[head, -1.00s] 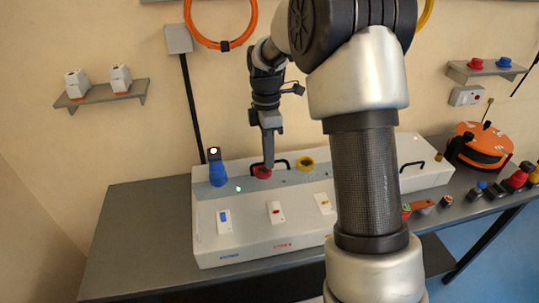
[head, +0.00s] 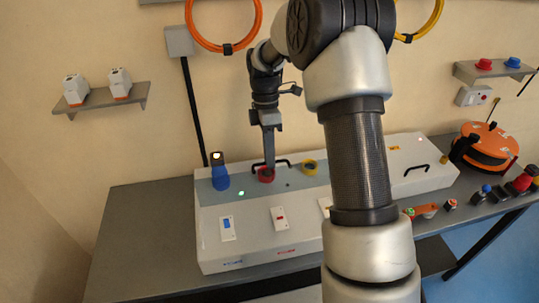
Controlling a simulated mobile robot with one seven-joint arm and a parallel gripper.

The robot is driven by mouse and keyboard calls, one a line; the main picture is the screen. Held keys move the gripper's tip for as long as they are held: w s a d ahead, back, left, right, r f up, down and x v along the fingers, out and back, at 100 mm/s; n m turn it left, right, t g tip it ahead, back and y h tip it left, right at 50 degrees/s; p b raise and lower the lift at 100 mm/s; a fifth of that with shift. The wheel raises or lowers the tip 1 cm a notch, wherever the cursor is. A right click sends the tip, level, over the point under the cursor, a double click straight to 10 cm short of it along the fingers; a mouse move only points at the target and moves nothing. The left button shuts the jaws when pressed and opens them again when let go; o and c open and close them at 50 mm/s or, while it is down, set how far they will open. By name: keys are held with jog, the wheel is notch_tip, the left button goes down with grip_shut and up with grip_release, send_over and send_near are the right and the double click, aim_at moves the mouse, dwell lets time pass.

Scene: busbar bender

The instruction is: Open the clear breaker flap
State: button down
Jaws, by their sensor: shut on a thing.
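A long white bender cabinet (head: 300,228) stands on the bench. A pale, see-through bluish strip, which looks like the clear flap (head: 309,180), lies along the left part of its top. A black bar handle (head: 284,162) stands at the strip's back edge. My gripper (head: 268,164) points straight down at this handle and is shut on it; the fingers hide its middle. A red ring (head: 266,175) sits just below the fingertips, partly covered by them. The flap looks flat, but its edges are hard to make out.
A second black handle (head: 417,168) is on the cabinet's right top. An orange reel (head: 485,148) and several plugs lie on the right bench. The left bench (head: 140,235) is clear.

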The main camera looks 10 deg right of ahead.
jog(key=shift+s+f, duration=0.3)
jog(key=shift+f, duration=0.05)
jog(key=c, duration=1.9)
grip_release()
jog(key=shift+w, duration=0.1)
jog(key=shift+r, duration=0.15)
jog(key=shift+w+r, duration=0.1)
jog(key=v, duration=1.7)
jog(key=shift+w, duration=0.1)
